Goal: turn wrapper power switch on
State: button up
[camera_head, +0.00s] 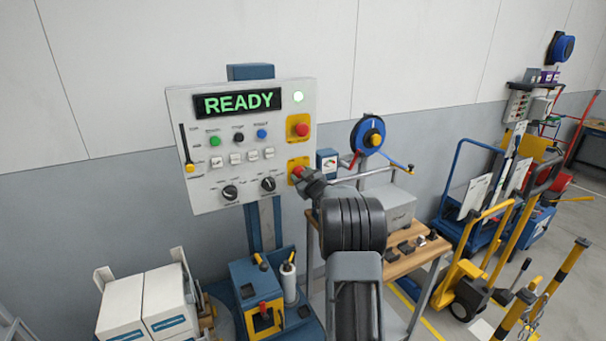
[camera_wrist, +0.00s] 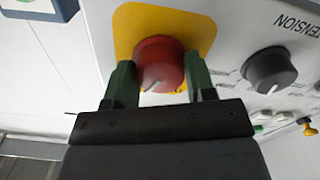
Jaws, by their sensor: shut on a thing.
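The wrapper control panel (camera_head: 208,188) stands against the wall, its display (camera_head: 239,102) lit green with "READY". The red rotary power switch (camera_wrist: 160,63) sits on a yellow plate (camera_wrist: 206,30) at the panel's lower right. My gripper (camera_wrist: 158,82) is shut on this red knob, one green finger on each side. A white mark shows on the knob's face, tilted in the wrist view. In the head view my gripper (camera_head: 303,174) partly covers the switch.
Another red button (camera_head: 302,129) sits on a yellow plate above the switch. Dark knobs (camera_head: 230,192) and the tension knob (camera_wrist: 269,70) are beside it. A wooden-topped bench (camera_head: 425,252) with a grey box (camera_head: 392,209) stands right. White cartons (camera_head: 121,305) are lower left.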

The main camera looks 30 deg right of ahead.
jog(key=shift+m+p, duration=0.7)
jog(key=shift+m, duration=1.3)
jog(key=o, duration=0.9)
jog(key=s+b, duration=0.1)
jog(key=s, duration=0.3)
jog(key=s+a+b, duration=0.1)
jog(key=s, duration=0.4)
jog(key=s+a+b, duration=0.1)
jog(key=s, duration=0.3)
jog(key=shift+s+b, duration=0.35)
